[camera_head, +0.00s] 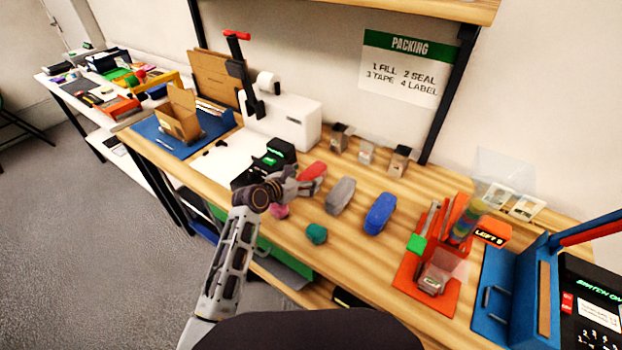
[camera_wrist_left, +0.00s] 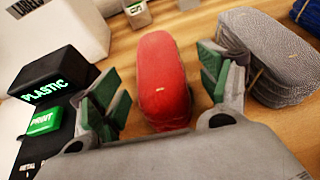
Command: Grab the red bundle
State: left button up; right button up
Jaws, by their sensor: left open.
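The red bundle (camera_head: 313,171) lies on the wooden bench in the head view, right at the tip of my left gripper (camera_head: 296,184). In the left wrist view the red bundle (camera_wrist_left: 162,80) is a rounded red block with a small tie on its near face. It sits between the spread green-padded fingers of my left gripper (camera_wrist_left: 160,92). There is a visible gap on both sides, so the fingers are open around it and not closed on it. The near lower end of the bundle is partly hidden by the gripper body. My right gripper is in neither view.
A grey bundle (camera_head: 340,195) lies just right of the red one, close to the right finger in the wrist view. A blue bundle (camera_head: 380,213), a teal item (camera_head: 316,233) and a pink item (camera_head: 279,211) are nearby. A black PLASTIC box (camera_wrist_left: 52,85) stands left of the fingers.

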aim_at(309, 174)
pick_arm(q)
jog(key=shift+x, duration=0.8)
jog(key=shift+w+d+f, duration=0.2)
jog(key=shift+w, duration=0.15)
jog(key=c, duration=1.2)
jog(key=shift+r, duration=0.1)
jog(key=shift+r+p, duration=0.3)
jog(key=shift+p, duration=0.3)
notch_tip(309, 174, up, 3)
jog(key=p, duration=0.3)
jog(key=shift+f, duration=0.1)
jog(key=shift+r+p, duration=0.45)
jog(key=shift+p, duration=0.25)
jog(key=shift+r+p, duration=0.9)
jog(key=shift+p, duration=0.25)
jog(key=shift+r+p, duration=0.85)
jog(key=shift+p, duration=0.3)
jog(key=shift+d+r+p, duration=0.1)
jog(key=shift+r+p, duration=0.8)
jog(key=shift+p, duration=0.25)
jog(key=shift+r, duration=0.1)
pick_arm(e)
jog(key=a+r, duration=0.2)
jog(key=r, duration=0.4)
jog(key=s+a+r, duration=0.1)
jog(key=r, duration=0.5)
jog(key=shift+s+a+r+y, duration=0.3)
jog(key=shift+a+r, duration=0.05)
